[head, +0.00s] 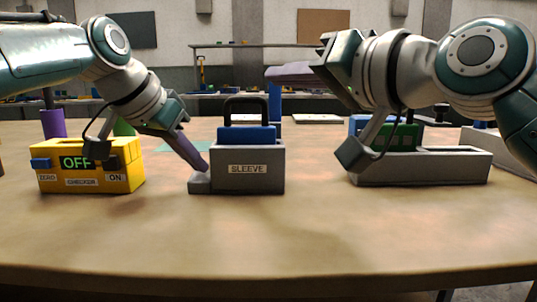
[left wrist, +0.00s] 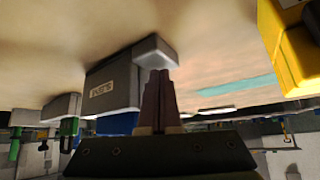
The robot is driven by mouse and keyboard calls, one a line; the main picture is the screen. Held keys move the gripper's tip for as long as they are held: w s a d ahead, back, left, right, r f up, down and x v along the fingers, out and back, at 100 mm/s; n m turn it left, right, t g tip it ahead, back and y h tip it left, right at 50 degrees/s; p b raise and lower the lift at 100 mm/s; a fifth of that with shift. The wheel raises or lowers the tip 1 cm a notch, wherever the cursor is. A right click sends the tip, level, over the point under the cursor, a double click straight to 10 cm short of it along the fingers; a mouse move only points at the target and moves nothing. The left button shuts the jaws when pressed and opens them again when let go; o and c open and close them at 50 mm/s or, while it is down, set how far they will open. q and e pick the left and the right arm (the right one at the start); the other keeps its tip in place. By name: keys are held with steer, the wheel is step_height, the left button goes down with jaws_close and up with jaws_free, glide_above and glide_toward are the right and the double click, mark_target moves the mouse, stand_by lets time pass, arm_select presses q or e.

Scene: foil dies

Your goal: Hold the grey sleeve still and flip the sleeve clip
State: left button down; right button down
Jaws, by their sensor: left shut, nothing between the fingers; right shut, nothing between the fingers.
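The grey sleeve (head: 270,180) stands upright on the table, labelled SLEEVE, with a low grey step (head: 199,186) at its left foot. A blue block (head: 247,134) sits in its top, and a black loop (head: 246,100) stands up above it; I cannot tell whether this loop is the sleeve clip. My left gripper (head: 205,172) is shut and empty, its tips down at the step beside the sleeve. The left wrist view shows the sleeve (left wrist: 112,85) upside down, with the shut fingertips (left wrist: 160,74) at the step. My right gripper (head: 272,74) is shut and empty, above the sleeve's right side.
A yellow checker box (head: 120,178) reading OFF stands left of the sleeve. A long grey tray (head: 430,173) with green and blue pieces stands to the right. A blue post (head: 274,103) rises behind the sleeve. The table front is clear.

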arm_select(q)
steer(key=shift+w+r+p, duration=0.1)
steer(key=shift+r+p, duration=2.75)
steer(key=shift+r, duration=0.5)
